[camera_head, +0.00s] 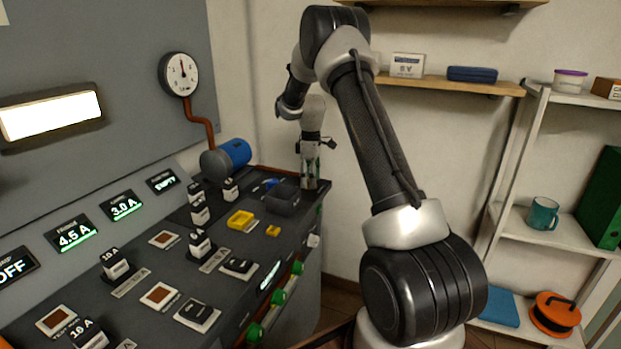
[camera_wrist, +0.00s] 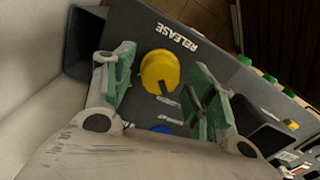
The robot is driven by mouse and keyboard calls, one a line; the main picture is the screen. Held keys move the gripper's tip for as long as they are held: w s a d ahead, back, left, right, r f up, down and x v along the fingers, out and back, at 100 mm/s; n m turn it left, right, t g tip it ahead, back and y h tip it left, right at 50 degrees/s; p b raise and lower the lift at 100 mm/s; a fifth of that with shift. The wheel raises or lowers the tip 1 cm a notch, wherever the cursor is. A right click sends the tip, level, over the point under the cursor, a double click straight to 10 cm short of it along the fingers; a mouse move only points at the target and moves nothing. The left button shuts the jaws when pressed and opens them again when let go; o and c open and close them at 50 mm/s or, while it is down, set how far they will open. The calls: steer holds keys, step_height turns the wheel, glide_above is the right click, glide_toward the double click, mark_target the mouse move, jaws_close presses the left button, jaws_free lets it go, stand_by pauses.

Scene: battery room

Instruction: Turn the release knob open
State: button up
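The yellow round release knob (camera_wrist: 160,72) shows in the wrist view, next to the white word RELEASE (camera_wrist: 176,40) on a dark surface. My gripper (camera_wrist: 164,64) is open, with one green-padded finger on each side of the knob in the picture. I see no clear contact, and the remaining depth to the knob is hard to judge. In the head view my gripper (camera_head: 310,172) points down at the far right corner of the dark console (camera_head: 215,285). The knob cannot be made out there.
A dark tray (camera_head: 283,199) and a blue item (camera_head: 270,183) lie close to my gripper. A yellow piece (camera_head: 240,219), several black switches and a blue cylinder (camera_head: 234,153) are on the console. The wall gauge (camera_head: 180,75) stands above. Shelves (camera_head: 560,230) are at right.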

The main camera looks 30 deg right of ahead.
steer(key=c, duration=0.8)
steer(key=shift+c, duration=0.2)
steer(key=m, duration=0.4)
steer(key=shift+m, duration=0.4)
steer(key=m, duration=0.4)
steer(key=shift+m, duration=0.3)
steer(key=m, duration=0.4)
steer(key=shift+m, duration=2.2)
